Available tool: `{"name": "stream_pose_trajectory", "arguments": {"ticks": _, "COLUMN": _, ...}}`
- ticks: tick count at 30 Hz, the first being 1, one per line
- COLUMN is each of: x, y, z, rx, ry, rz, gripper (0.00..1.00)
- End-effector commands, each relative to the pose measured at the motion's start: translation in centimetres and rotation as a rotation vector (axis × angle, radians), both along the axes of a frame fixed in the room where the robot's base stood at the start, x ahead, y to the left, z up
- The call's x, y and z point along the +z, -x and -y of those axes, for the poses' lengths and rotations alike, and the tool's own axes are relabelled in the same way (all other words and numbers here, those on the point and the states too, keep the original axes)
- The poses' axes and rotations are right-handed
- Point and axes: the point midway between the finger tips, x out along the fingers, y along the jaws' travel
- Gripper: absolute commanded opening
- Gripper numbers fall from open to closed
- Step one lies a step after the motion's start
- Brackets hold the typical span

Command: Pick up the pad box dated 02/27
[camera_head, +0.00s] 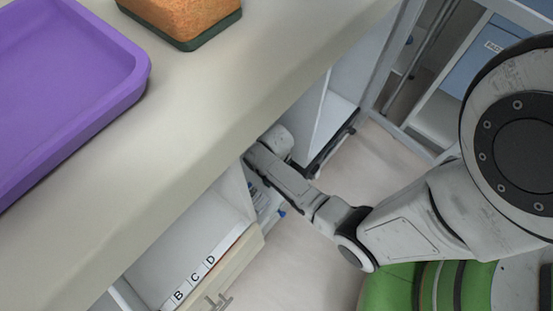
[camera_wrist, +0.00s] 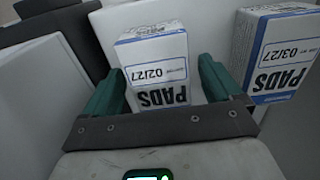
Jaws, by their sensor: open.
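The pad box dated 02/27 (camera_wrist: 158,68) is white with blue edging and shows upside down in the wrist view, its label reading PADS. My gripper (camera_wrist: 160,92) is open, with one green finger at each side of this box. The box's lower part lies in the space between the fingers; whether either finger touches it I cannot tell. A second pad box dated 03/27 (camera_wrist: 284,58) stands to the right, outside the right finger. In the head view my arm reaches under the counter and the pad boxes cannot be made out there.
A counter (camera_head: 215,105) overhangs the shelf space and carries a purple tray (camera_head: 125,95) and an orange-brown sponge-like block (camera_head: 185,15). Below it, a compartment has labels B, C and D (camera_head: 195,278). Dark objects (camera_wrist: 50,20) are at the wrist view's upper left.

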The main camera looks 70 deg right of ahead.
Motion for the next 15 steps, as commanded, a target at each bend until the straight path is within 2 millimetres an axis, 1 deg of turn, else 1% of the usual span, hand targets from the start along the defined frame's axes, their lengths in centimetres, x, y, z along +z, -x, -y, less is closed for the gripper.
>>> {"name": "stream_pose_trajectory", "arguments": {"ticks": 5, "x": 0.09, "y": -0.03, "z": 0.0, "rx": 0.0, "ry": 0.0, "rz": 0.001, "gripper": 0.92}}
{"name": "stream_pose_trajectory", "arguments": {"ticks": 15, "x": 0.09, "y": -0.02, "z": 0.0, "rx": 0.0, "ry": 0.0, "rz": 0.001, "gripper": 0.6}}
